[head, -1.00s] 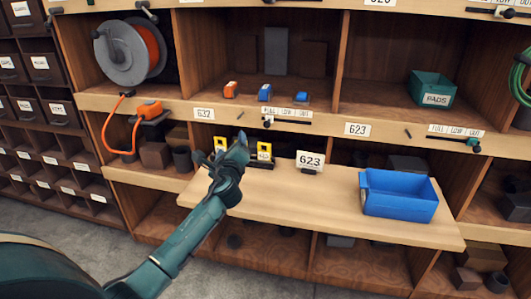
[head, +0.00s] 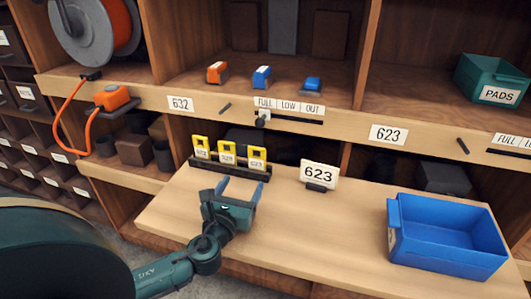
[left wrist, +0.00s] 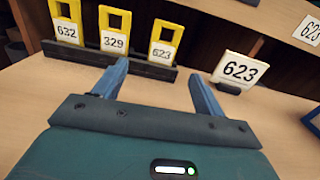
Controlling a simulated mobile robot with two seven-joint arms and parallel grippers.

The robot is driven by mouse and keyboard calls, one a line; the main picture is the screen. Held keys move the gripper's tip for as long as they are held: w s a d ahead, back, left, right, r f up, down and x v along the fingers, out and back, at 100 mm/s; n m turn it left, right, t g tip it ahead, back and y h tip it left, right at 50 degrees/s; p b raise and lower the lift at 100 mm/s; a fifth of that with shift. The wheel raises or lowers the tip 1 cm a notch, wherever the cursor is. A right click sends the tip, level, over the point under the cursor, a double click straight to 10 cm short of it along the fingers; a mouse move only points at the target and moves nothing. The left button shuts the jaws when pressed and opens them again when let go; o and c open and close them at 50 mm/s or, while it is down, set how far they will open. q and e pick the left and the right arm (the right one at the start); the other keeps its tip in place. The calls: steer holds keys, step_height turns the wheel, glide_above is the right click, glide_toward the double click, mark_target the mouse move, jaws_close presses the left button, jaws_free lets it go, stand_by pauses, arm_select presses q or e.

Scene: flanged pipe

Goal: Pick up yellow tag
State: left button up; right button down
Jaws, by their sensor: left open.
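Three yellow tags stand in a dark rack (head: 230,170) on the pull-out wooden shelf. In the left wrist view they read 632 (left wrist: 66,24), 329 (left wrist: 115,30) and 623 (left wrist: 165,42), from left to right. In the head view they are the left tag (head: 201,147), the middle tag (head: 227,153) and the right tag (head: 257,158). My left gripper (head: 241,187) is open and empty, just in front of the rack, its fingers pointing toward it. In the left wrist view its fingers (left wrist: 158,85) are spread below the 329 and 623 tags. My right gripper is not seen.
A white 623 sign (head: 318,174) stands right of the rack. A blue bin (head: 447,236) sits on the shelf's right side. The shelf board (head: 330,235) between them is clear. Above is a ledge with labels (head: 388,135) and a slider (head: 263,118).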

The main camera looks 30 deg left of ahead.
mark_target(257, 162)
arm_select(q)
steer(key=shift+w+d+f, duration=0.1)
steer(key=shift+d+f, duration=0.05)
steer(key=shift+f, duration=0.05)
steer(key=x, duration=1.2)
steer(key=shift+w+r, duration=0.2)
steer(key=shift+w, duration=0.15)
steer(key=shift+c, duration=0.2)
steer(key=c, duration=1)
steer(key=shift+r, duration=0.1)
